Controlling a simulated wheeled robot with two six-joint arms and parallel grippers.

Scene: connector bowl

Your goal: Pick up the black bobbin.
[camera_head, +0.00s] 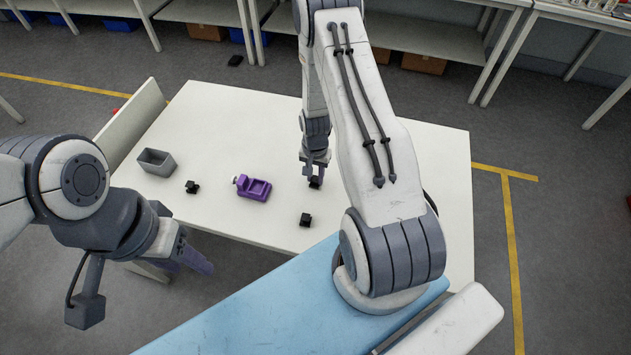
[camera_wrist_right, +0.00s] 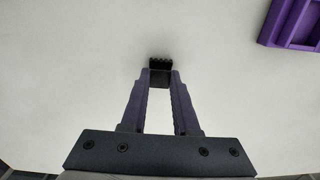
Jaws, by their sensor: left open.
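A small black piece with a toothed top (camera_wrist_right: 160,64), which I take for the black bobbin, is between the fingertips of my right gripper (camera_wrist_right: 160,78). The fingers appear to touch both its sides. In the head view this black piece (camera_head: 315,182) is at the table, under the right gripper (camera_head: 315,171); I cannot tell whether it touches the surface. Other small black pieces lie on the table, one at left (camera_head: 192,187) and one near the front (camera_head: 305,220). My left gripper (camera_head: 188,257) is open and empty at the table's left front, low beside the edge.
A purple fixture (camera_head: 254,188) with recesses stands mid-table; it also shows at top right in the right wrist view (camera_wrist_right: 292,22). A grey open box (camera_head: 156,162) stands at the left end of the white table (camera_head: 235,115). The table's back is clear.

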